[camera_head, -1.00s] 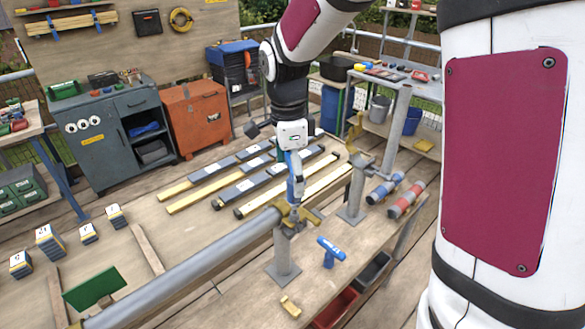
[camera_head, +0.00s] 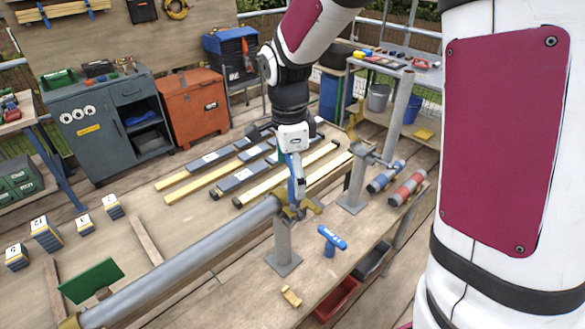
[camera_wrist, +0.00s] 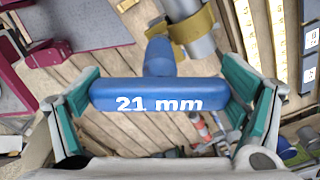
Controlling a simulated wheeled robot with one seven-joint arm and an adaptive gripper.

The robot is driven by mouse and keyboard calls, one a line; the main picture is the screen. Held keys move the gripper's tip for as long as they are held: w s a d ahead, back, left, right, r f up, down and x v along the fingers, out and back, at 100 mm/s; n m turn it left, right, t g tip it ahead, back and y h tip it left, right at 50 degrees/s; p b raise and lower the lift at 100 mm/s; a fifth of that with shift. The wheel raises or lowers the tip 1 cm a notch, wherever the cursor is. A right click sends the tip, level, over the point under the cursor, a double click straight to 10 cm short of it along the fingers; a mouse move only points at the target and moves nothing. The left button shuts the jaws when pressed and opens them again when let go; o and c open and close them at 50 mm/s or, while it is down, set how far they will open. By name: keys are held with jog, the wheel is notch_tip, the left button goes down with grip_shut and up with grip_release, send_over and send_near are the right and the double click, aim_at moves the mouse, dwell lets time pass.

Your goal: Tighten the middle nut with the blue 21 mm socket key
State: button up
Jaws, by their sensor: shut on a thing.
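My gripper (camera_head: 297,200) is at the brass clamp (camera_head: 291,211) on the middle post under the grey pipe (camera_head: 190,258). In the wrist view my gripper (camera_wrist: 165,95) is shut on the blue socket key (camera_wrist: 145,94). Its crossbar reads "21 mm" and lies between the two teal finger pads. The key's stem runs away from the crossbar toward the brass clamp, which also shows in the wrist view (camera_wrist: 192,27). The middle nut is hidden, so I cannot tell whether the socket sits on it.
Another blue T-handled key (camera_head: 332,239) stands on the bench near the middle post. Red (camera_head: 337,298) and dark bins sit at the bench edge. Red and blue cylinders (camera_head: 407,188) lie right of the far post.

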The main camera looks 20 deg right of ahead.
jog(key=shift+f+b, duration=0.4)
jog(key=shift+f, duration=0.7)
jog(key=m+b, duration=0.1)
jog(key=m, duration=0.6)
jog(key=shift+w+f+b, duration=0.1)
jog(key=shift+w+b, duration=0.05)
jog(key=shift+b, duration=0.25)
jog(key=m, duration=0.4)
jog(key=shift+d, duration=0.1)
jog(key=shift+m+g+p, duration=0.3)
jog(key=shift+m+p, duration=0.55)
jog(key=shift+m, duration=0.95)
jog(key=shift+d, duration=0.1)
jog(key=shift+p, duration=0.3)
jog(key=shift+r+p, duration=1.3)
jog(key=shift+r, duration=1.65)
